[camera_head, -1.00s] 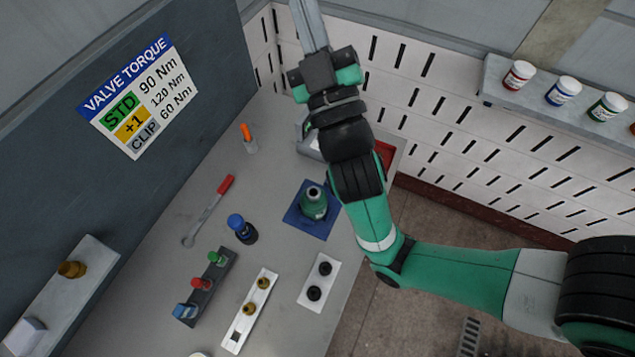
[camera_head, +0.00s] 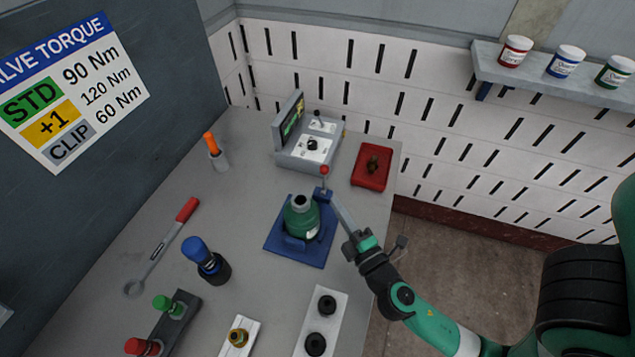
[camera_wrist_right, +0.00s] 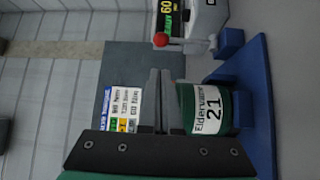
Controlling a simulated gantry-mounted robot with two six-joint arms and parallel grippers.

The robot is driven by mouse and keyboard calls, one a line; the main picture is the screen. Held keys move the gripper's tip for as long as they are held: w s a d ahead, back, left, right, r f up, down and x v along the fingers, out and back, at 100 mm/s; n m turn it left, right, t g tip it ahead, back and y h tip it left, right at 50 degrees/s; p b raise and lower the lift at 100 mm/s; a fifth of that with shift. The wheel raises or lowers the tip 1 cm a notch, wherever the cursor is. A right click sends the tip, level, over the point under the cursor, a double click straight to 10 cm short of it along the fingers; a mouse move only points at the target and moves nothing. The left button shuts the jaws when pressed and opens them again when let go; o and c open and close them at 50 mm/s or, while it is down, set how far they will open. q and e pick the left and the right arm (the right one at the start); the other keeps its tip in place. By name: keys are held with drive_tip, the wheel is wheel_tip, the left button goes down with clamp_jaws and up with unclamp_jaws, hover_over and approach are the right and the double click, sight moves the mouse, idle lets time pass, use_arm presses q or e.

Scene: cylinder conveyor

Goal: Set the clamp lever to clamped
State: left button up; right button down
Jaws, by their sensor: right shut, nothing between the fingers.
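The clamp lever (camera_head: 323,171), with a red ball knob, stands at the back right corner of the blue clamp base (camera_head: 272,249). A green cylinder (camera_head: 297,218) with a grey neck sits upright in the base. In the right wrist view, the lever's red knob (camera_wrist_right: 161,40) shows beyond my fingertips, and the cylinder (camera_wrist_right: 208,110) carries a white "21" label. My right gripper (camera_head: 334,200) is shut and empty. Its fingertips are close to the lever's foot, right of the cylinder; I cannot tell whether they touch. My left gripper is not in view.
A grey device with a screen (camera_head: 310,150) stands behind the clamp, with a red tray (camera_head: 372,165) to its right. Several fittings stand in front.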

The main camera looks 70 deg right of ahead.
sight(324, 180)
drive_tip(key=p+x, duration=0.2)
drive_tip(key=x, duration=0.8)
drive_tip(key=shift+p, duration=0.35)
